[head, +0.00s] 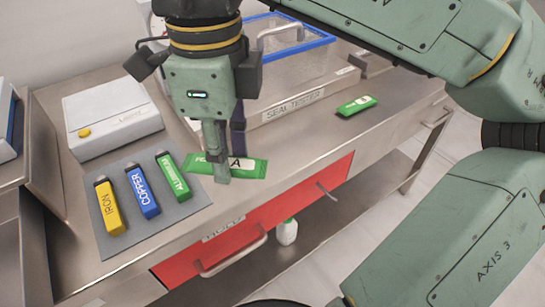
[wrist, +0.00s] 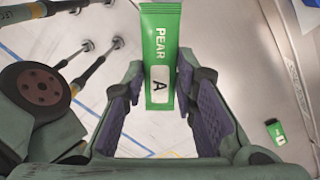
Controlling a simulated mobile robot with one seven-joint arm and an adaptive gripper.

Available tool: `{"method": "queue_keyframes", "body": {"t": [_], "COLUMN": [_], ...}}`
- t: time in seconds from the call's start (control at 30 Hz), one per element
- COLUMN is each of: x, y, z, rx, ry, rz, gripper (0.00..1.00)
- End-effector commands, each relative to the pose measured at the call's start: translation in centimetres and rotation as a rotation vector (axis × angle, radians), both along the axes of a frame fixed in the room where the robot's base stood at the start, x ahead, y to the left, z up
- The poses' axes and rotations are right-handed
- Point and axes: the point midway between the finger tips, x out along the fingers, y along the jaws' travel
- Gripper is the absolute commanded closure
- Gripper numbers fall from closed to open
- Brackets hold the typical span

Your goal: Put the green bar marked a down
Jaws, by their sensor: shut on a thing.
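The green bar marked A (head: 252,169) is a flat green packet with a white label. In the wrist view the same bar (wrist: 158,28) reads "PEAR A". My gripper (head: 218,168) is shut on the bar, with the fingers on its two sides. The wrist view shows the purple finger pads of my gripper (wrist: 168,95) beside its lower part. The bar is held at the front edge of the steel bench (head: 400,112); its exact height above the bench is hard to tell.
Another green packet (head: 356,106) lies right on the bench, with clear steel around it. A grey mat (head: 122,180) holds yellow IRON, blue COPPER and green ALUMINUM blocks. A red drawer (head: 270,215) is below.

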Motion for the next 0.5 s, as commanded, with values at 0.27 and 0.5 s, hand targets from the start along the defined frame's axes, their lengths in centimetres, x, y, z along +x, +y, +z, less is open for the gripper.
{"method": "queue_keyframes", "body": {"t": [0.27, 0.5], "x": [-2.7, -0.1], "y": [-5.6, -6.2], "z": [-4.1, -4.4], "rx": [-0.004, -0.004], "ry": [-0.009, -0.007], "rz": [-0.049, -0.053], "gripper": [1.0, 1.0]}}
